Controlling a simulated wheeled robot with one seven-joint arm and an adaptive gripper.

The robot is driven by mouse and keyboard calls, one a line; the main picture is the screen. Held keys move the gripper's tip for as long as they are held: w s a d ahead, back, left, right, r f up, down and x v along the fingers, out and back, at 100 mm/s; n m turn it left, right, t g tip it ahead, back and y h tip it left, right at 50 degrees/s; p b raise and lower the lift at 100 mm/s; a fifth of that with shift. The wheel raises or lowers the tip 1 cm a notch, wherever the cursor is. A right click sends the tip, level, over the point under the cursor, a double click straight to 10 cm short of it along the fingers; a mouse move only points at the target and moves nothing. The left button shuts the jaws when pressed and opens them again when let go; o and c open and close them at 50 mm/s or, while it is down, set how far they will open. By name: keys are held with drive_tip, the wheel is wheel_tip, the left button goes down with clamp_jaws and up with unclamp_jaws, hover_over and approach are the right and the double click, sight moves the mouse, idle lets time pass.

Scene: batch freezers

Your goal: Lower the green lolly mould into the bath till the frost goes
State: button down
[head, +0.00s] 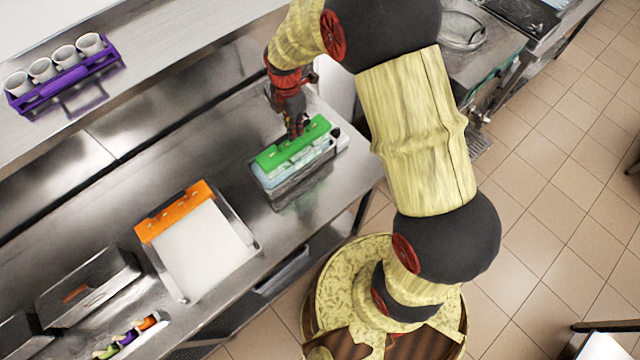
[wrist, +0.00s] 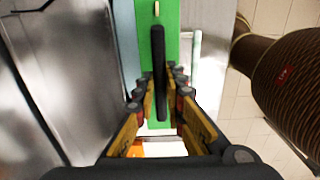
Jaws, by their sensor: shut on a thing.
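The green lolly mould (head: 292,143) is a green bar over or in the bath (head: 290,190), a metal tub with pale blue water, at the right end of the steel counter. I cannot tell how deep the mould sits or whether frost is on it. My gripper (head: 296,128) is above the mould, pointing down. In the wrist view my gripper (wrist: 165,95) has its fingers on both sides of a dark upright handle (wrist: 158,70) over the green mould (wrist: 145,35). It is shut on that handle.
A tray with a white surface (head: 200,250) and an orange mould (head: 173,212) lies left of the bath. A purple rack (head: 62,78) with several white cups sits on the shelf. Metal bins (head: 85,288) and small coloured items (head: 128,338) are at lower left.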

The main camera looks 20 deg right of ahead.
drive_tip(key=shift+w+a, duration=0.25)
drive_tip(key=shift+w, duration=0.55)
drive_tip(key=shift+w+a, duration=0.3)
drive_tip(key=shift+w, duration=0.5)
drive_tip(key=shift+w+a, duration=0.25)
drive_tip(key=shift+w, duration=0.55)
drive_tip(key=shift+f+b, duration=0.35)
drive_tip(key=shift+b, duration=0.15)
wheel_tip(320, 180, down, 10)
drive_tip(key=b, duration=0.6)
drive_tip(key=shift+r, duration=0.15)
idle(0.6)
idle(3.3)
